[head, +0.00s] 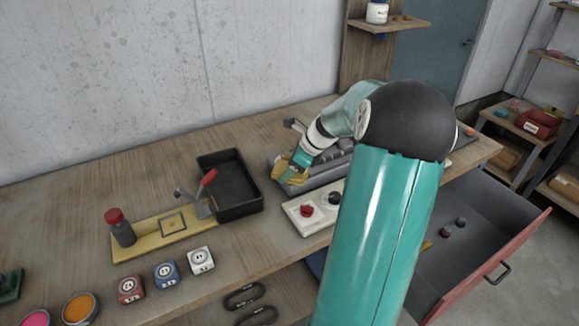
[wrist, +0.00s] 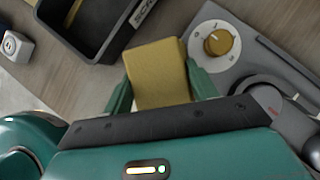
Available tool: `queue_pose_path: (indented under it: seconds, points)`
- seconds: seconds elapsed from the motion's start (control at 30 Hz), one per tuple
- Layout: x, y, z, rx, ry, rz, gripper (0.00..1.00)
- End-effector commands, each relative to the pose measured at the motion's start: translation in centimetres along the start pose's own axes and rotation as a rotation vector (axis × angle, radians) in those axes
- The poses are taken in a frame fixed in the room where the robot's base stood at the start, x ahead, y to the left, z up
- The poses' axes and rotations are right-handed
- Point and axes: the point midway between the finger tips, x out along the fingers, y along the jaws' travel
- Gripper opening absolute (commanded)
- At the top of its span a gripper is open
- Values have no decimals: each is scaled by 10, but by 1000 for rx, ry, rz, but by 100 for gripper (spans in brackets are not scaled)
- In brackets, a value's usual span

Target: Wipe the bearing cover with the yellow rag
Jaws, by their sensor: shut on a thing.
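The yellow rag (wrist: 158,75) is a folded block between the two green fingers of my gripper (wrist: 160,84) in the wrist view. My gripper is shut on it. In the head view the yellow rag (head: 284,174) shows below my wrist, at the left end of a long grey machine (head: 326,164). In the wrist view the rag is beside a grey housing (wrist: 196,26) with a yellow knob (wrist: 218,42). I cannot tell which part is the bearing cover, or whether the rag touches anything. My arm hides part of the machine.
A black tray (head: 258,202) stands left of the machine, close to my gripper. A white panel with a red knob (head: 307,210) lies in front. A yellow board (head: 150,240) with a red-capped bottle is further left. An open drawer (head: 480,245) juts out at right.

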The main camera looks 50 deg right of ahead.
Motion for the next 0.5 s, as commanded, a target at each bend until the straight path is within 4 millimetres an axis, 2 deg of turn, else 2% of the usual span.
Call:
queue_pose_path:
  seconds: [0.5]
  points:
    - [1,-5,-7,2,0,0,40]
